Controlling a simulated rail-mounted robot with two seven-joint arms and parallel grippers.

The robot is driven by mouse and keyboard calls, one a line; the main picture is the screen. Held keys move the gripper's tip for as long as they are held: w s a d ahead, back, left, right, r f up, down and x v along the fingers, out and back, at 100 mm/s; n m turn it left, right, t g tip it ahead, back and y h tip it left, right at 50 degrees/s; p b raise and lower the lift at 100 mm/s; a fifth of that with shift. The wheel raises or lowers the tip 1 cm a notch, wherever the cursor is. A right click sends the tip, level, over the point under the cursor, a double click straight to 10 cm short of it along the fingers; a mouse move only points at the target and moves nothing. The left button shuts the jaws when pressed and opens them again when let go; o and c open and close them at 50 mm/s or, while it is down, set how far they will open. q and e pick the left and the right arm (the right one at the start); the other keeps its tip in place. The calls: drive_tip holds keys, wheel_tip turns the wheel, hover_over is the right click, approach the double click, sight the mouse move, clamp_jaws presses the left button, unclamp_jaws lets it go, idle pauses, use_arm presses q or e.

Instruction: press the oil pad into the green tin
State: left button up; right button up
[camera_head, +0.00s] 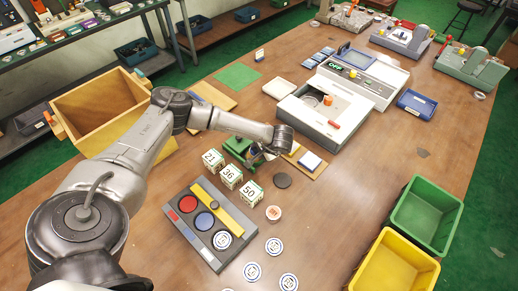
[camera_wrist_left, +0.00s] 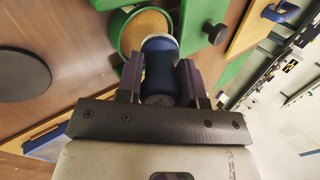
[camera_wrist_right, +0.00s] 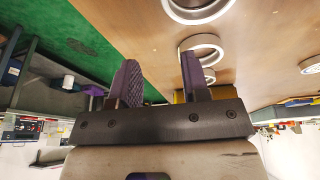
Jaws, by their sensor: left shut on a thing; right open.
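My left gripper (camera_wrist_left: 160,82) is shut on the oil pad (camera_wrist_left: 160,72), a dark blue cylinder with a pale rim at its far end. The green tin (camera_wrist_left: 120,32), round with a tan inside (camera_wrist_left: 146,25), lies just beyond the pad's far end. The pad overlaps the tin's near edge in the left wrist view; I cannot tell whether they touch. In the head view my left gripper (camera_head: 258,156) is beside a green object (camera_head: 238,146), and the pad is not clear there. My right gripper (camera_wrist_right: 158,80) is open and empty, with pale rings beyond its fingers.
A green block with a dark knob (camera_wrist_left: 214,34) stands beside the tin. A black disc (camera_head: 282,180) lies near the left gripper. Number cubes (camera_head: 231,176) and a grey tray with coloured discs (camera_head: 210,222) are in front. Green (camera_head: 425,215) and yellow bins stand at right.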

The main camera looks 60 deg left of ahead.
use_arm(q)
drive_tip(key=shift+f, duration=0.4)
use_arm(e)
drive_tip(key=shift+a+f, duration=0.15)
drive_tip(key=shift+f, duration=0.1)
use_arm(q)
drive_tip(key=shift+f+b, duration=0.3)
drive_tip(key=shift+b, duration=0.1)
use_arm(e)
drive_tip(key=shift+f, duration=0.15)
idle(0.4)
use_arm(q)
drive_tip(key=shift+f, duration=0.1)
idle(1.0)
use_arm(e)
drive_tip(key=shift+r, duration=0.2)
use_arm(q)
drive_tip(key=shift+r+p, duration=0.8)
drive_tip(key=shift+p, duration=0.1)
use_arm(e)
drive_tip(key=shift+r, duration=0.65)
use_arm(q)
drive_tip(key=shift+r+p, duration=2.45)
drive_tip(key=shift+r, duration=0.3)
use_arm(e)
drive_tip(key=shift+r, duration=2.5)
